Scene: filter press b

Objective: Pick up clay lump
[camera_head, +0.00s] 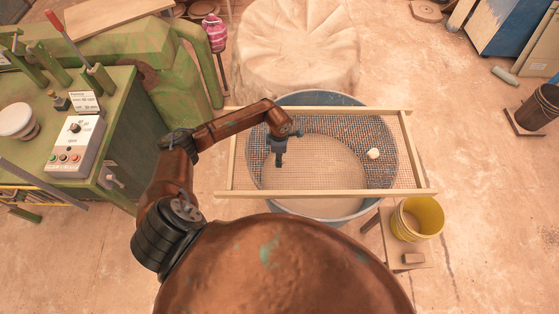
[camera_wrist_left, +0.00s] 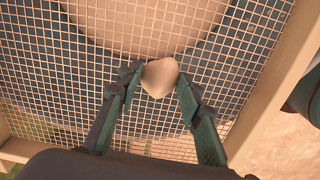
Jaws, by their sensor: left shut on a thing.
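My left gripper (camera_head: 279,160) is over the left part of a wood-framed mesh screen (camera_head: 233,150). In the left wrist view its two fingers (camera_wrist_left: 158,82) are closed on the sides of a pale beige clay lump (camera_wrist_left: 159,76), held at the fingertips. I cannot tell whether this lump touches the mesh below it. In the head view the held lump is hidden or too small to make out. Another pale lump (camera_head: 374,153) lies on the right part of the mesh, apart from the gripper. My right gripper is not in view.
The screen lies across a blue-grey tub (camera_head: 345,208) on the floor. A yellow bucket (camera_head: 428,213) stands on a small wooden stool (camera_head: 385,240) at the lower right. A green machine with a control box (camera_head: 75,146) stands at the left. A cloth-covered round form (camera_head: 297,50) is behind.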

